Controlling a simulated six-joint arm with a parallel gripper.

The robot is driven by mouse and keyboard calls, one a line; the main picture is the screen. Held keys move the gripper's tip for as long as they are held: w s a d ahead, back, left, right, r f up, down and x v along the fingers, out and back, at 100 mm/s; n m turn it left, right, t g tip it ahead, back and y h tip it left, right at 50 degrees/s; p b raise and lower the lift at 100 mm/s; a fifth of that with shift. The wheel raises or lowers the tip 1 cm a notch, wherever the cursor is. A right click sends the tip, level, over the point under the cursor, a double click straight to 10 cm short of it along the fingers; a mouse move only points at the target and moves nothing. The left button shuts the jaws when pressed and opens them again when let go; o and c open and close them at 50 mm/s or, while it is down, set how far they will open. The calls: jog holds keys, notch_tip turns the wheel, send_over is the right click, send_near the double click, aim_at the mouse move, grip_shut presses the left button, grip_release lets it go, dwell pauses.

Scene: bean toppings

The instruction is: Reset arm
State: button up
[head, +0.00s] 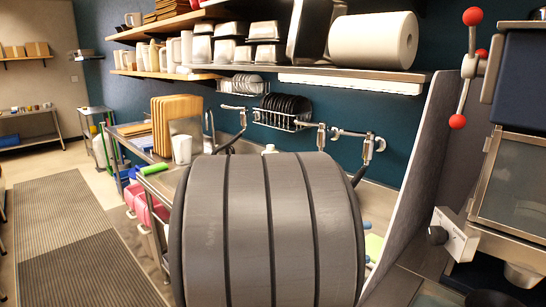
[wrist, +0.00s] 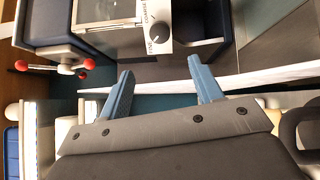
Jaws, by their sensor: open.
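My gripper (wrist: 160,70) shows in the wrist view, with its two blue fingers spread apart and nothing between them. Beyond the fingers is a pale panel edge, and past it a machine with a knob (wrist: 159,31). In the head view a large grey banded part of my arm fills the lower middle and hides much of the counter behind it. I cannot make out the gripper clearly in the head view.
A machine with a glass door (head: 510,185) and a red-knobbed lever (head: 468,70) stands at the right. A pale upright panel (head: 415,185) is beside it. Shelves (head: 300,68) hold metal pans and a paper roll (head: 373,40). A floor mat (head: 65,240) lies left.

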aim_at(431, 237)
jog(key=d, duration=1)
jog(key=d+r, duration=0.1)
jog(key=d, duration=0.5)
jog(key=shift+a+m, duration=0.1)
jog(key=shift+m, duration=0.4)
jog(key=m, duration=1)
jog(key=shift+w+f+m+g, duration=0.1)
jog(key=shift+m+g, duration=0.2)
jog(key=shift+m, duration=0.1)
jog(key=shift+n, duration=0.3)
jog(key=n, duration=0.4)
jog(key=shift+n, duration=2.7)
